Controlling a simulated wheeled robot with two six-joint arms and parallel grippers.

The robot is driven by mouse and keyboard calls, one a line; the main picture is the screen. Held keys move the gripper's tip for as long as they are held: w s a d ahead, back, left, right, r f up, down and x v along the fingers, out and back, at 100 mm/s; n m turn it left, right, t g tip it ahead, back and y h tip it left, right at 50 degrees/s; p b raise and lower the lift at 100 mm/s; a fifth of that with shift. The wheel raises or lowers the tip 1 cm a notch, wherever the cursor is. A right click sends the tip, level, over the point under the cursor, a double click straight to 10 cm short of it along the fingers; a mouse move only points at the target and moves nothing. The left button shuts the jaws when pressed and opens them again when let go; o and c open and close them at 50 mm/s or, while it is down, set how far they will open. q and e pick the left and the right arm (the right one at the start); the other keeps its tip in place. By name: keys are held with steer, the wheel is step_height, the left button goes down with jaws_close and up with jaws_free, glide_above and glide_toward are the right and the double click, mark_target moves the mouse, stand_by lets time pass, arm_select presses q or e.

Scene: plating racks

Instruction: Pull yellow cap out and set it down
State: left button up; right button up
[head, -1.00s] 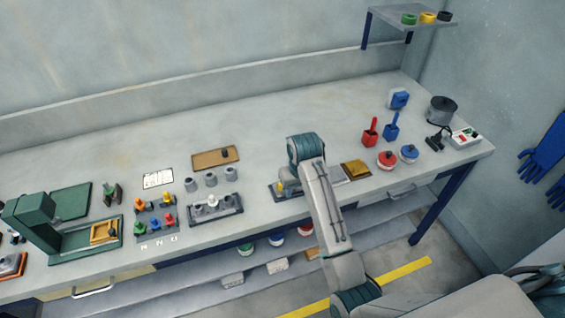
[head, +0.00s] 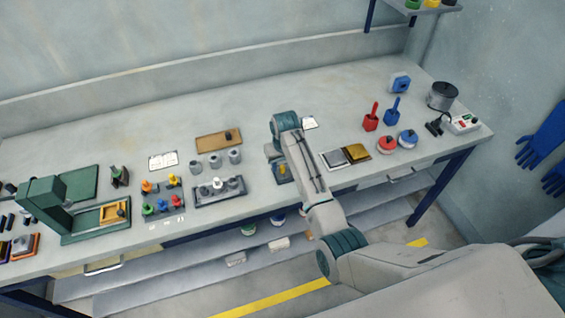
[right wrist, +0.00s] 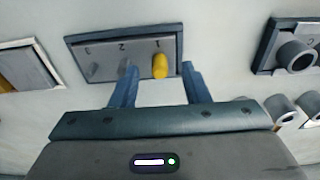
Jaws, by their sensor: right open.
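A yellow cap (right wrist: 160,66) stands in the right wrist view at the position marked 1 of a small grey rack (right wrist: 85,53) with a dark frame. The positions marked 2 and 3 hold grey pegs. My right gripper (right wrist: 159,71) is open. Its two blue fingers point at the rack, one on either side of the cap in the picture, with gaps on both sides. I cannot tell how far above the rack the fingertips are. In the head view the rack (head: 288,178) is partly hidden by my right arm. My left gripper is not in view.
A grey rack with cylinders (head: 234,193) stands left of the cap rack in the head view. A silver and a gold plate (head: 357,152) lie to its right. The bench (head: 200,115) behind is mostly clear. A brown board (head: 215,141) lies at back left.

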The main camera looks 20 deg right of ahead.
steer(key=shift+f, duration=0.8)
steer(key=shift+c, duration=0.4)
jaws_close()
steer(key=shift+r, duration=0.15)
steer(key=shift+r, duration=1.95)
